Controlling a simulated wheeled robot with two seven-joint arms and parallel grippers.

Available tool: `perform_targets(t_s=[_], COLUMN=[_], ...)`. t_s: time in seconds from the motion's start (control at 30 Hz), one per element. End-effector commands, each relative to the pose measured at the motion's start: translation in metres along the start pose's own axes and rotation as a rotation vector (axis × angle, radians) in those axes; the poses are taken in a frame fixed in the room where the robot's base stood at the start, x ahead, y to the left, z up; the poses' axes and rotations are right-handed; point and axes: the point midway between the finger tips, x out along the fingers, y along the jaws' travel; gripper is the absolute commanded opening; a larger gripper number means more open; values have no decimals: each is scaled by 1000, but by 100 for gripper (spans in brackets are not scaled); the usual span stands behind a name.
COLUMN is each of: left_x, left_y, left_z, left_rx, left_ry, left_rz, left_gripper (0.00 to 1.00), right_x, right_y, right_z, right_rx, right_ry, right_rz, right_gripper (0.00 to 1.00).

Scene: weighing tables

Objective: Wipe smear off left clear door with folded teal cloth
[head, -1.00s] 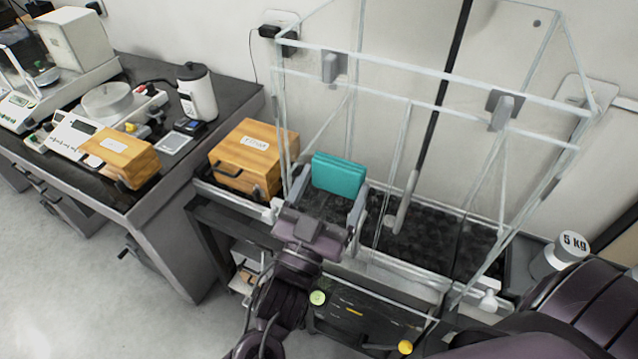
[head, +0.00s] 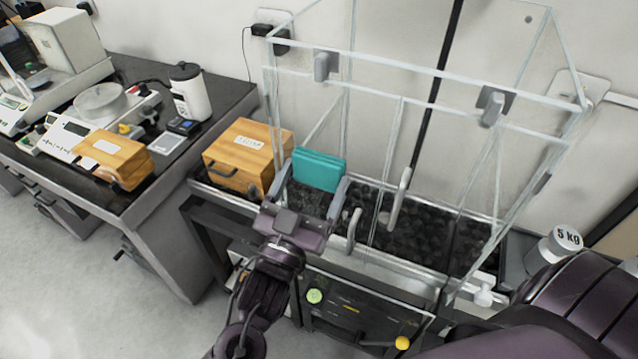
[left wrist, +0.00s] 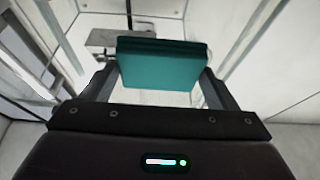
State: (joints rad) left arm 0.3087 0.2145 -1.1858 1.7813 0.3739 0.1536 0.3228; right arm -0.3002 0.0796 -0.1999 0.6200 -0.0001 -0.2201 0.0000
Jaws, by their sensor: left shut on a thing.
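The folded teal cloth (head: 319,169) is held between the two fingers of my left gripper (head: 308,188), which is shut on it. In the left wrist view the cloth (left wrist: 162,64) spans the space between the fingertips. The left clear door (head: 335,120) is a transparent panel with pale edges at the front left of the clear enclosure. The cloth is at this panel's lower left part; I cannot tell if it touches it. No smear can be made out on the door. My right gripper is not in view; a dark part of my body fills the lower right.
A wooden box (head: 248,157) stands close to the left of the enclosure. A grey door handle (head: 401,200) sticks out at the enclosure's middle. A 5 kg weight (head: 556,252) stands at the right. The left table (head: 140,205) holds scales and another wooden box.

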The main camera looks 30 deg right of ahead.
Motion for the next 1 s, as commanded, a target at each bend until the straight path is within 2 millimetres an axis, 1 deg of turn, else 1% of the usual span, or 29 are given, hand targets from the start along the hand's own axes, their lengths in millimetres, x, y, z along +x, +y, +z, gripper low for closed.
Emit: perform_targets(t_s=[0.3, 0.53, 0.83, 1.0], left_x=[2, 2, 1, 1], left_y=[-27, -35, -59, -63], left_z=[1, 1, 0, 0], left_rx=[2, 3, 3, 2], left_ry=[0, 0, -1, 1], left_rz=[-1, -3, -2, -1], left_gripper=[63, 63, 63, 63], right_x=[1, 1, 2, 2], right_y=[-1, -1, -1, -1], right_z=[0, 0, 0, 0], right_rx=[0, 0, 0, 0], right_ry=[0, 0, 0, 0], right_rz=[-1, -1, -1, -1], right_gripper=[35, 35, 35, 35])
